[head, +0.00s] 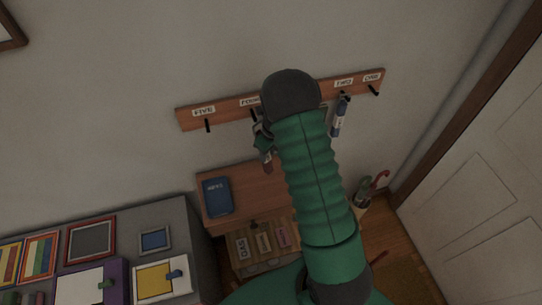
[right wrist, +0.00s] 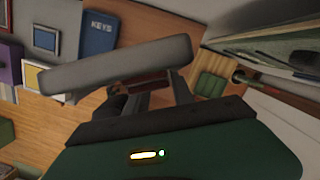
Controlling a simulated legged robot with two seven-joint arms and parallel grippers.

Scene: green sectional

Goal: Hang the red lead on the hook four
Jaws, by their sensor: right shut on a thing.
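The wooden hook rail (head: 228,109) is on the wall, with labels FIVE, FOUR, TWO and ONE readable. Hook four (head: 253,113) is the dark peg under the FOUR label, partly hidden by my right arm. My right gripper (head: 264,140) is just below and right of it, shut on the red lead (head: 267,161), whose dull red end shows below the jaws. In the right wrist view, a reddish-brown piece (right wrist: 152,81) shows at my fingers (right wrist: 148,98). Whether the lead touches the hook cannot be told. My left gripper is not in view.
A blue item (head: 338,118) hangs at hook two. Below the rail, a wooden cabinet (head: 255,185) bears a blue KEYS book (head: 217,195). Umbrellas (head: 375,185) stand by the door at right. A grey surface with frames lies at left. A pale grey bar (right wrist: 115,65) crosses the wrist view.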

